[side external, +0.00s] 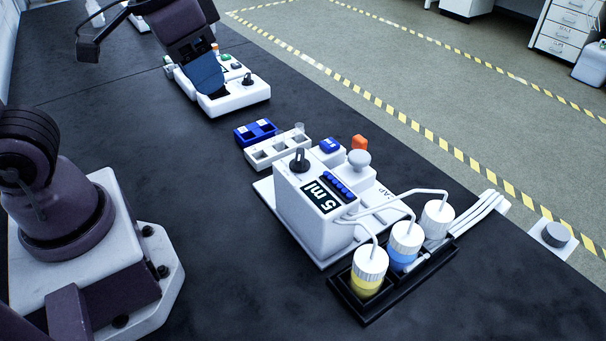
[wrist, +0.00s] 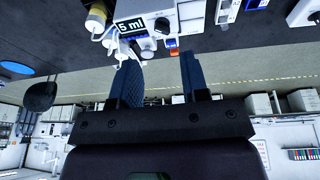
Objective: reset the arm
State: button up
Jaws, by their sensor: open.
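My gripper (side external: 205,75) shows at the top left of the side external view, in front of the far white station, with one dark blue finger visible. In the wrist view, the two fingers of my gripper (wrist: 161,62) stand wide apart with nothing between them. The gripper is well away from the white "5 ml" pump unit (side external: 302,215), which stands mid-bench; it also shows at the top of the wrist view (wrist: 158,8). I cannot tell the exact height of the fingers above the bench.
Bottles with yellow (side external: 367,275) and blue (side external: 403,250) liquid stand in a black tray (side external: 374,315) with tubes to the pump. A white holder (side external: 277,149) and blue block (side external: 256,131) sit behind. The far station (side external: 240,95) is near my gripper.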

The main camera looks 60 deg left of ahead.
jog(key=s+a+r+t, duration=0.2)
jog(key=s, duration=0.1)
jog(key=shift+s+r+n+y, duration=0.2)
jog(key=shift+r+n+y, duration=0.1)
jog(key=shift+r+y, duration=0.1)
